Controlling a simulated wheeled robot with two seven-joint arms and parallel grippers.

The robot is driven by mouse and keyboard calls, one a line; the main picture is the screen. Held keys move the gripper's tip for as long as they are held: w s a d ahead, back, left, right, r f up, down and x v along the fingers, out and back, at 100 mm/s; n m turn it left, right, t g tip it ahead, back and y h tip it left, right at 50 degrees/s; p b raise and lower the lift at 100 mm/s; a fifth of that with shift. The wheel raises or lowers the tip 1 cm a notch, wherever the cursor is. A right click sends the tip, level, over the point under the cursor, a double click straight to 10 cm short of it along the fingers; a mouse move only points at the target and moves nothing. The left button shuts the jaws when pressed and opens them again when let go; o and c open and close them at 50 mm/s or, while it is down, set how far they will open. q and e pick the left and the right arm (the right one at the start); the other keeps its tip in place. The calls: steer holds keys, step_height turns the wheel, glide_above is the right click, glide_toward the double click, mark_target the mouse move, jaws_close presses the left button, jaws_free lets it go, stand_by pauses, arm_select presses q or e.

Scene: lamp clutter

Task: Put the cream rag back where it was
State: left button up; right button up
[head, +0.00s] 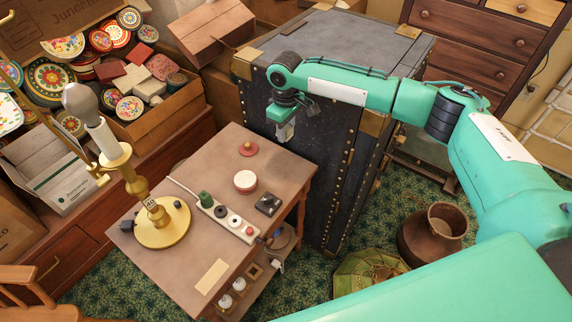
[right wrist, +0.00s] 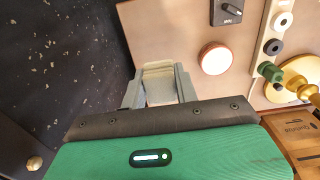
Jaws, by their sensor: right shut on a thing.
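My right gripper (head: 285,130) hangs over the gap between the back right edge of the small table (head: 190,262) and the dark trunk. It is shut on a folded cream cloth, which I take to be the cream rag. The rag (right wrist: 159,72) shows between the two grey fingers in the right wrist view, and the fingers hide part of it. A flat cream strip (head: 211,277) lies near the table's front edge; I cannot tell what it is. My left gripper is not in view.
On the table are a brass lamp (head: 160,222), a white power strip (head: 228,220), a round red-and-white tin (head: 245,181), a small red disc (head: 247,149) and a black box (head: 268,204). The dark trunk (head: 310,150) stands close behind. A brown pot (head: 432,232) stands at right.

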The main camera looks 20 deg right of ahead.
glide_above(286, 171)
steer(key=f, duration=1.1)
steer(key=shift+w+p, duration=0.2)
steer(key=shift+p, duration=0.15)
step_height(286, 171, down, 4)
steer(key=shift+r+p, duration=0.2)
steer(key=shift+p, duration=0.35)
steer(key=shift+f, duration=0.2)
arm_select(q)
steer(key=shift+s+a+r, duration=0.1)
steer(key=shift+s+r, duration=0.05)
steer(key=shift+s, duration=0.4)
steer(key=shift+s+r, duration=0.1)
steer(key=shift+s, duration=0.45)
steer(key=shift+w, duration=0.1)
arm_select(e)
steer(key=shift+s+f, duration=0.1)
steer(key=shift+f, duration=0.45)
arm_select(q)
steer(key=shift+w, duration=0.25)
arm_select(e)
steer(key=shift+d, duration=0.1)
